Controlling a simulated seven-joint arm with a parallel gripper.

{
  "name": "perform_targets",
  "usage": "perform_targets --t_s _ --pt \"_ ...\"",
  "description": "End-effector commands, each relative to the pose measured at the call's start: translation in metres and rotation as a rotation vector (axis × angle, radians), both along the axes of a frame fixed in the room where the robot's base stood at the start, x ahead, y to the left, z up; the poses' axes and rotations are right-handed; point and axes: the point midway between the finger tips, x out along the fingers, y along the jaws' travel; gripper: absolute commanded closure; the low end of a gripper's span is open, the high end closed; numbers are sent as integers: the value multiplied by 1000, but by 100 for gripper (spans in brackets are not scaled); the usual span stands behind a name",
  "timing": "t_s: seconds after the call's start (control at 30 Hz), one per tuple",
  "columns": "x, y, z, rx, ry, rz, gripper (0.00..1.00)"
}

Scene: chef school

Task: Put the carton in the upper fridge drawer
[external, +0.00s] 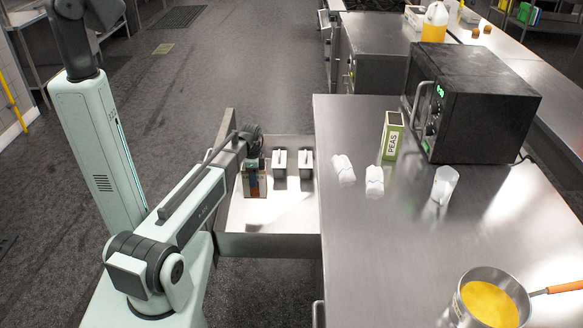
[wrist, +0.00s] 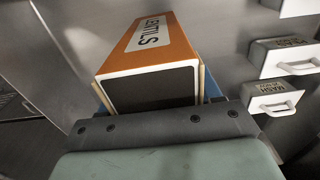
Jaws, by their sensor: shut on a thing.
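My gripper (external: 254,164) is over the open drawer (external: 262,242), which is pulled out from the left side of the steel counter. It is shut on an orange carton (wrist: 168,45) with a white label reading "LENTILS" in the wrist view. In the external view the carton (external: 262,187) appears upright at the drawer's left part, its upper end hidden by my gripper. I cannot tell whether its bottom touches the drawer floor.
Two small white-and-dark containers (external: 279,163) (external: 306,164) stand in the back of the drawer; the drawer's front middle is clear. On the counter are a green peas carton (external: 391,137), white crumpled-looking items (external: 374,180), a white cup (external: 444,185), a black oven (external: 475,100) and a pot (external: 487,302).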

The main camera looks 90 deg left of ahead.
Motion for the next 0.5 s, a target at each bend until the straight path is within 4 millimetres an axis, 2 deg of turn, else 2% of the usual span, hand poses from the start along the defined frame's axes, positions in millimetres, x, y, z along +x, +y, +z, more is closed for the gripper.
perform_targets --t_s 0.3,0.5 --pt "0 0 -43 -2 1 1 90" --pt "0 0 -55 1 0 1 90"
